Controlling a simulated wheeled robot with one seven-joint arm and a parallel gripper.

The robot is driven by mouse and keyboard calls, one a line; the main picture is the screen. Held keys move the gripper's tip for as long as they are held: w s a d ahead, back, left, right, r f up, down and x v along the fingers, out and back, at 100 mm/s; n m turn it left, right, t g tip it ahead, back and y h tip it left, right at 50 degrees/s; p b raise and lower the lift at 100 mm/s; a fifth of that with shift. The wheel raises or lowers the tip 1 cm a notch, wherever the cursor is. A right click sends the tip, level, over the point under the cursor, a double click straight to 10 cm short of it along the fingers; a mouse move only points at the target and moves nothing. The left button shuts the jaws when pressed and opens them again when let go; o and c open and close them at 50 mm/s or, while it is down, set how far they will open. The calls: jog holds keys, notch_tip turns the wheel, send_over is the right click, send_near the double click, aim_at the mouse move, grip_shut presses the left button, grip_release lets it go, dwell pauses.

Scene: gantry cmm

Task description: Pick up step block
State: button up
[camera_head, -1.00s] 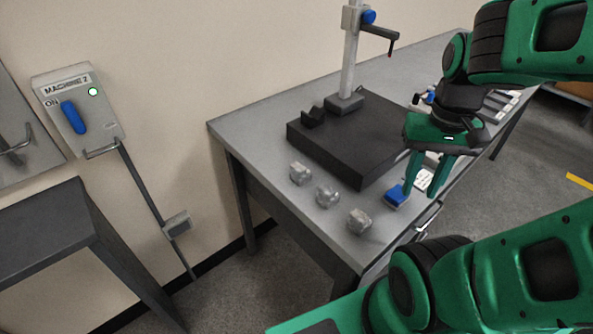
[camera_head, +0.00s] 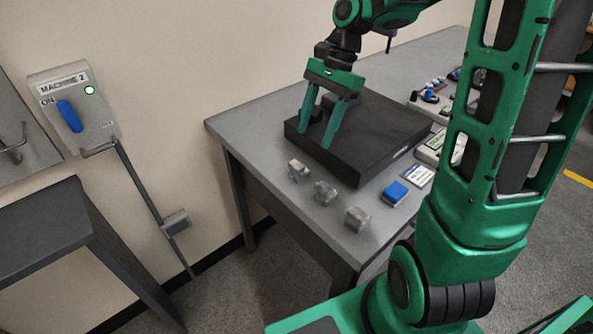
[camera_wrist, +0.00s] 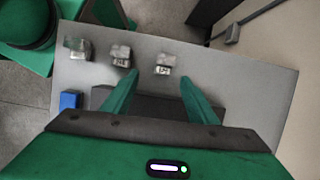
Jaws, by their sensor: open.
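Three small grey metal blocks stand in a row on the grey table. The far-left one (camera_head: 298,170), the middle one (camera_head: 325,193) and the near one (camera_head: 357,220) all look alike at this size, so I cannot tell which is the step block. In the wrist view they are the right block (camera_wrist: 165,64), the middle block (camera_wrist: 121,55) and the left block (camera_wrist: 78,47). My gripper (camera_head: 315,138) is open and empty above the left part of the black plate. In the wrist view the right block appears between my fingertips (camera_wrist: 159,75).
The thick black plate (camera_head: 375,155) lies behind the blocks. A blue block (camera_head: 395,193) lies right of them, with a white card (camera_head: 418,176) behind it. Small parts stand in a tray (camera_head: 428,98) farther right. The table's left corner (camera_head: 222,128) is clear.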

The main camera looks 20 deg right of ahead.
aim_at(298, 163)
jog(key=shift+m, duration=0.3)
jog(key=x, duration=0.7)
jog(key=w+a+x, duration=0.1)
jog(key=x, duration=0.3)
jog(key=c, duration=1.3)
